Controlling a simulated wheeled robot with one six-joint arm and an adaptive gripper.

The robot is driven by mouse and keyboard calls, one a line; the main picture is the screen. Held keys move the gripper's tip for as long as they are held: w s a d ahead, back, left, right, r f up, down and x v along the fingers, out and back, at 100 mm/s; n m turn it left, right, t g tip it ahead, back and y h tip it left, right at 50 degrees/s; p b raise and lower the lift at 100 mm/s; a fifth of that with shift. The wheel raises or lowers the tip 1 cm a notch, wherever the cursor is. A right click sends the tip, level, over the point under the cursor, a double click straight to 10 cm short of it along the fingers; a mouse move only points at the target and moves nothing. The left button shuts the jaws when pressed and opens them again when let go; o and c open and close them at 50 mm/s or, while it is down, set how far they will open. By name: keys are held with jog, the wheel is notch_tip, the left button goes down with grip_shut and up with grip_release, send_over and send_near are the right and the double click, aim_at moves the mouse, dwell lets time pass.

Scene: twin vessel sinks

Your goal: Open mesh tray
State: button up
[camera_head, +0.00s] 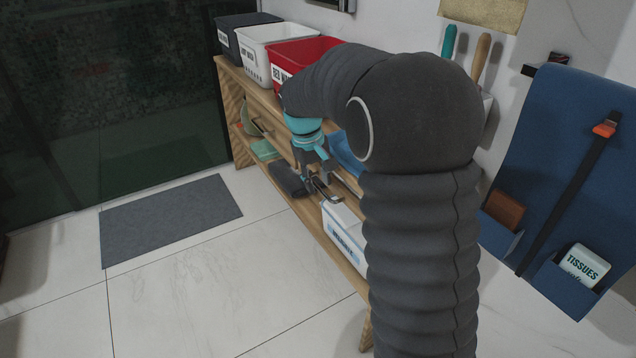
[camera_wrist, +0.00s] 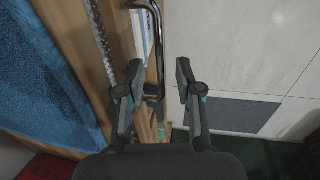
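The mesh tray shows only in part. In the wrist view a strip of metal mesh (camera_wrist: 99,38) runs behind a wooden front, and a dark bar handle (camera_wrist: 159,40) stands out from that front. My gripper (camera_wrist: 160,80) is open, with its two fingers apart. The handle lies in the gap between them in this view, nearer the left finger; I cannot tell whether they touch. In the head view my gripper (camera_head: 317,178) is at the front of the wooden shelf unit, by the handle (camera_head: 327,194). My arm hides much of the tray there.
The wooden shelf unit (camera_head: 240,98) carries dark, white (camera_head: 270,38) and red (camera_head: 304,52) bins on top. A labelled white box (camera_head: 343,236) is low on the right. Blue cloth (camera_wrist: 45,75) lies beside the mesh. A grey mat (camera_head: 170,217) lies on open floor.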

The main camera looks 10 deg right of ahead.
jog(key=shift+f, duration=0.45)
grip_shut()
